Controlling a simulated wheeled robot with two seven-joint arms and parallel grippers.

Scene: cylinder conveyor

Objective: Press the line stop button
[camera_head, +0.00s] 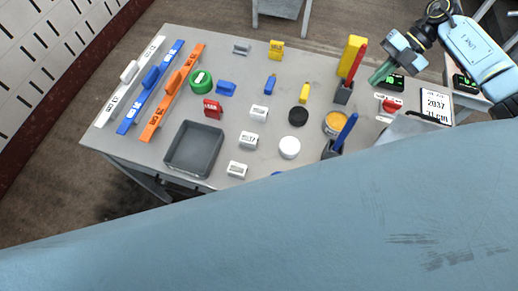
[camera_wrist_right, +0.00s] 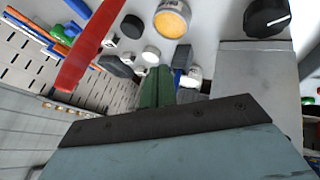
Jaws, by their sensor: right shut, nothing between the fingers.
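A red button (camera_head: 391,106) on a pale base is at the right part of the grey table in the head view; its label is too small to read. I cannot make the button out with certainty in the wrist view. My right gripper (camera_head: 379,76) has green fingers and is shut and empty. It is up and left of the red button in the head view, apart from it. Its green fingers also show in the right wrist view (camera_wrist_right: 157,88), pressed together. My left gripper is not in view.
A yellow block (camera_head: 352,56) and a red upright piece (camera_head: 360,61) stand just left of the gripper. A white display (camera_head: 436,105) is right of the button. A dark tray (camera_head: 195,148) and several small items lie further left. My blue body hides the lower view.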

